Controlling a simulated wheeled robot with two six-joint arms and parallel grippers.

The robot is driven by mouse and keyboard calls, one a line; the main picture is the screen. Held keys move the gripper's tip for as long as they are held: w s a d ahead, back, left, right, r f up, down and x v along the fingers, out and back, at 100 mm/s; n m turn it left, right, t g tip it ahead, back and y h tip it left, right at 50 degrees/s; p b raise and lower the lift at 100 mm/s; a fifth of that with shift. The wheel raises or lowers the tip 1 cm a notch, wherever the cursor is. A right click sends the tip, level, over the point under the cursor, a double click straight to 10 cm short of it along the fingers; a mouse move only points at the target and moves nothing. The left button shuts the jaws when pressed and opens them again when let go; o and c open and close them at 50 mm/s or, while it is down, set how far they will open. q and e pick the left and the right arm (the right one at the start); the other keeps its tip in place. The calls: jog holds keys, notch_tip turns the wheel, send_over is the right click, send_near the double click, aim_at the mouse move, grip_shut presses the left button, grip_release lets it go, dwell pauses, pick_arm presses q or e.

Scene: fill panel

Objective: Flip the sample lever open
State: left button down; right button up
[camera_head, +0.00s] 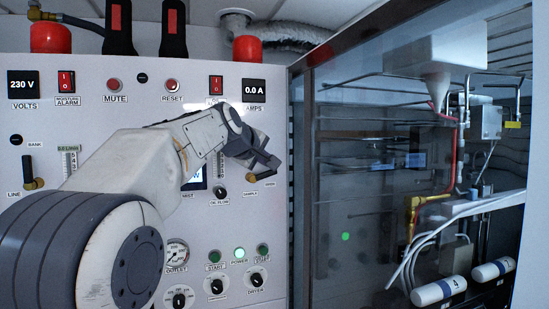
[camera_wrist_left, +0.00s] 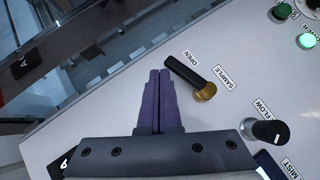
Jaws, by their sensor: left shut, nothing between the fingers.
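The sample lever has a black handle (camera_wrist_left: 186,72) and a brass hub (camera_wrist_left: 205,92) in the left wrist view. Its handle points from the hub towards the "OPEN" label (camera_wrist_left: 192,57), and the "SAMPLE" label (camera_wrist_left: 224,77) is beside the hub. In the head view the lever (camera_head: 254,178) shows just below my left gripper (camera_head: 272,164). My left gripper (camera_wrist_left: 159,74) is shut and empty, with its purple fingertips close beside the handle's free end. I cannot tell whether they touch. My right gripper is in neither view.
The oil flow knob (camera_head: 220,191) is left of the lever and also shows in the wrist view (camera_wrist_left: 265,130). Green buttons (camera_head: 263,249) and the dryer knob (camera_head: 257,280) sit below. A glass-fronted cabinet (camera_head: 345,200) stands right of the panel (camera_head: 200,240).

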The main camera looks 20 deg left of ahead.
pick_arm(q)
jog(key=shift+w+d+f, duration=0.2)
jog(key=shift+d+f, duration=0.1)
jog(key=shift+f, duration=0.05)
jog(key=shift+w+d+f, duration=0.1)
jog(key=shift+f, duration=0.05)
dwell(0.6)
notch_tip(320, 180, up, 4)
jog(key=p, duration=0.4)
jog(key=shift+r, duration=0.2)
jog(key=s+d+r+b, duration=0.1)
jog(key=s+d+r, duration=0.2)
jog(key=s+r, duration=0.3)
jog(key=shift+s+d+r+b, duration=0.25)
jog(key=shift+d+r+b, duration=0.1)
jog(key=shift+r, duration=0.1)
